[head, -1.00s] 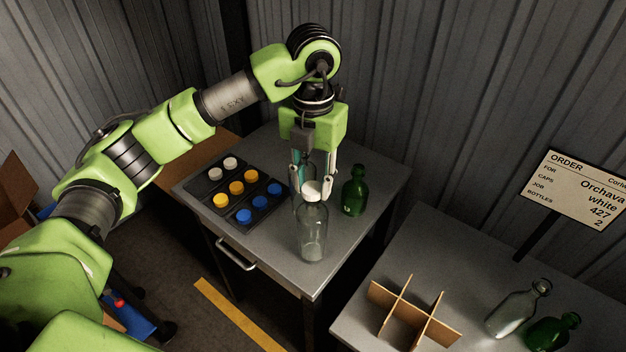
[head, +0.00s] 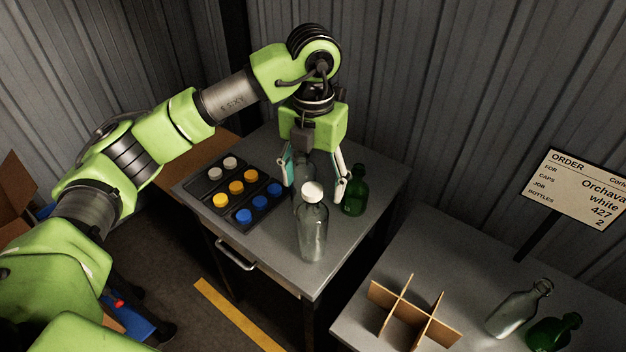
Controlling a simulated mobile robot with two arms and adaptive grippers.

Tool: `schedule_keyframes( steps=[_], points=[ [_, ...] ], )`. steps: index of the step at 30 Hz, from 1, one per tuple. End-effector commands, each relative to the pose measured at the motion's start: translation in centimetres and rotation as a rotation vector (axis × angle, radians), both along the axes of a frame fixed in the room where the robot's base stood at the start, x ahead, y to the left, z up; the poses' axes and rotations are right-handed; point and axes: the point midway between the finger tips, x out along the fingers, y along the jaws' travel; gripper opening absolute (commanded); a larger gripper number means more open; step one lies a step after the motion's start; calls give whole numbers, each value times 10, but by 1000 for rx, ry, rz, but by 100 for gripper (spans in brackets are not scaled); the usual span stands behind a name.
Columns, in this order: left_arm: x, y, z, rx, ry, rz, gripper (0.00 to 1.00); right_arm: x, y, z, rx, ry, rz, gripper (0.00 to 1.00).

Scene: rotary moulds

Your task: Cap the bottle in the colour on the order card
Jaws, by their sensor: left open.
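A clear bottle (head: 312,238) stands upright near the front of the left table, with a white cap (head: 312,192) on its mouth. My left gripper (head: 316,195) is open, its fingers spread on either side of the capped top and apart from it. Another clear bottle (head: 303,172) stands behind, partly hidden by the gripper. A green bottle (head: 356,190) stands to the right, partly behind a finger. A black tray (head: 214,197) holds white (head: 230,162), yellow (head: 236,188) and blue caps (head: 259,201). The order card (head: 577,188) reads "white". My right gripper is out of view.
A drawer handle (head: 237,256) juts from the left table's front. The wall (head: 440,90) is close behind.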

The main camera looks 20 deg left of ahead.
Motion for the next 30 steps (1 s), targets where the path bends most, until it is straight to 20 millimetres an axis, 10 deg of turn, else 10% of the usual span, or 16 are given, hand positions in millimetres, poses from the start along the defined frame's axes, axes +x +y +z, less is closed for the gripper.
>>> schedule_keyframes(
  steps=[30],
  points=[
    [0,0,45,-1,0,-1,65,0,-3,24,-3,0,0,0]
  ],
)
